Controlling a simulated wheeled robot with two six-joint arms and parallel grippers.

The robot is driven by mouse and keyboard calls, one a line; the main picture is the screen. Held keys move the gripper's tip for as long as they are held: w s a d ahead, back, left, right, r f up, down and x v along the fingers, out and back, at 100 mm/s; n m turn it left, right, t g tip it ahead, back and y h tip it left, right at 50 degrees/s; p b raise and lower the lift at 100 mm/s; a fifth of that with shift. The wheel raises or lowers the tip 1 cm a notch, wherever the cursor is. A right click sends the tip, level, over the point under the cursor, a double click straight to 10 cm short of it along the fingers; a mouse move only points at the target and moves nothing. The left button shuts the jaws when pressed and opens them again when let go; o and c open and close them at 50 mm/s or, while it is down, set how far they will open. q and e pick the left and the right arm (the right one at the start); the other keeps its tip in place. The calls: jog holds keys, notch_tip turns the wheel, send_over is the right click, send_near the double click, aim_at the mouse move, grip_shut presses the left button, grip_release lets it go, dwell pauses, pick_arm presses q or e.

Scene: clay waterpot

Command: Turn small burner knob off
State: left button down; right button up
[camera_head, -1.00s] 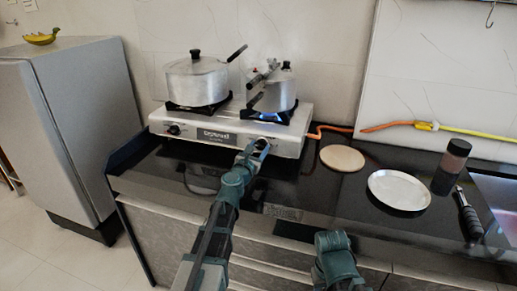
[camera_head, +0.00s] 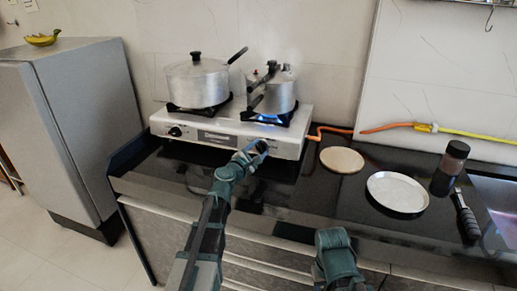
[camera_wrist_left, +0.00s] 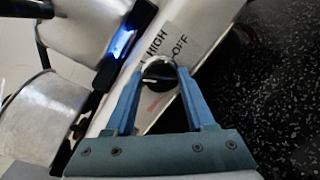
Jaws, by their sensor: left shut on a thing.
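The gas stove (camera_head: 235,125) stands against the wall on the black counter. Its small burner knob (camera_wrist_left: 158,72) is black with a pale rim, beside the words HIGH and OFF in the left wrist view. My left gripper (camera_head: 262,148) is at the right of the stove front. In the left wrist view its blue fingers (camera_wrist_left: 158,78) are shut on the knob, one on each side. A blue flame (camera_head: 268,118) burns under the small pot (camera_head: 272,95) and also shows in the wrist view (camera_wrist_left: 123,42). My right gripper is out of view.
A large lidded pot (camera_head: 197,82) sits on the left burner, and its other knob (camera_head: 175,132) is at the left front. An orange hose (camera_head: 375,129), wooden disc (camera_head: 341,160), white plate (camera_head: 397,191), dark jar (camera_head: 452,165) and black-handled tool (camera_head: 466,213) lie to the right.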

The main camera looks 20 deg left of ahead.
pick_arm(q)
jog(key=m+p, duration=0.1)
jog(key=m, duration=0.2)
jog(key=m+g+p, duration=0.1)
jog(key=m, duration=0.2)
jog(key=shift+a+r+m+h, duration=0.1)
jog(key=shift+r+m+h, duration=0.1)
jog(key=shift+m+h, duration=0.15)
jog(key=m+p, duration=0.1)
jog(key=m, duration=0.2)
jog(key=m+g+p, duration=0.1)
jog(key=m+p, duration=0.1)
jog(key=m, duration=0.1)
jog(key=shift+g, duration=0.3)
jog(key=m, duration=0.2)
jog(key=m+y+p, duration=0.1)
jog(key=m, duration=0.2)
jog(key=shift+g+y+p, duration=0.25)
jog(key=shift+g+p, duration=0.05)
jog(key=m+y, duration=0.1)
jog(key=m, duration=0.3)
jog(key=shift+m+p, duration=0.35)
jog(key=shift+p, duration=0.05)
jog(key=shift+c, duration=1.3)
grip_release()
